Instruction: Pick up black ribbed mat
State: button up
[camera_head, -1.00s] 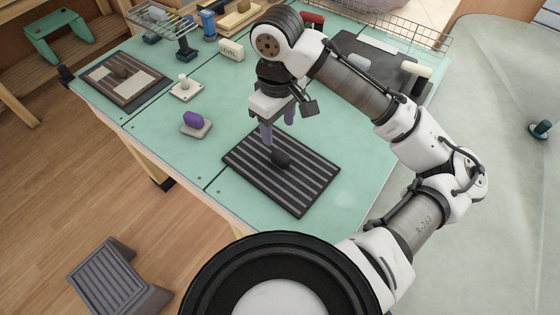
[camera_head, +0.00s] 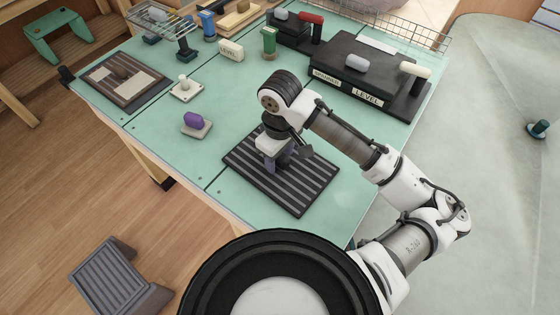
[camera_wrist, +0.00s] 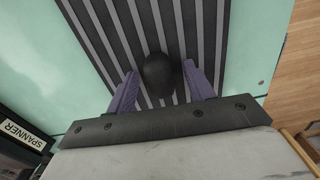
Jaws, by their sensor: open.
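The black ribbed mat (camera_head: 300,192) lies flat on the green tabletop, with pale grey stripes along it. Its stripes also fill the middle of the wrist view (camera_wrist: 178,35). A dark rounded knob (camera_wrist: 159,74) stands on the mat; in the head view my gripper hides it. My gripper (camera_head: 280,164) is low over the mat, pointing down. In the wrist view its two purple fingers (camera_wrist: 162,82) are open, one on each side of the knob, with a small gap visible at each side. I cannot tell whether the fingertips touch the mat.
A purple knob on a grey base (camera_head: 196,123) stands left of the mat. Behind are a white-knobbed plate (camera_head: 186,89), a green block (camera_head: 269,41) and a black stand (camera_head: 370,75) with labels. The green tabletop (camera_head: 235,190) is clear around the mat.

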grip_shut()
jog(key=shift+r, duration=0.1)
dwell(0.3)
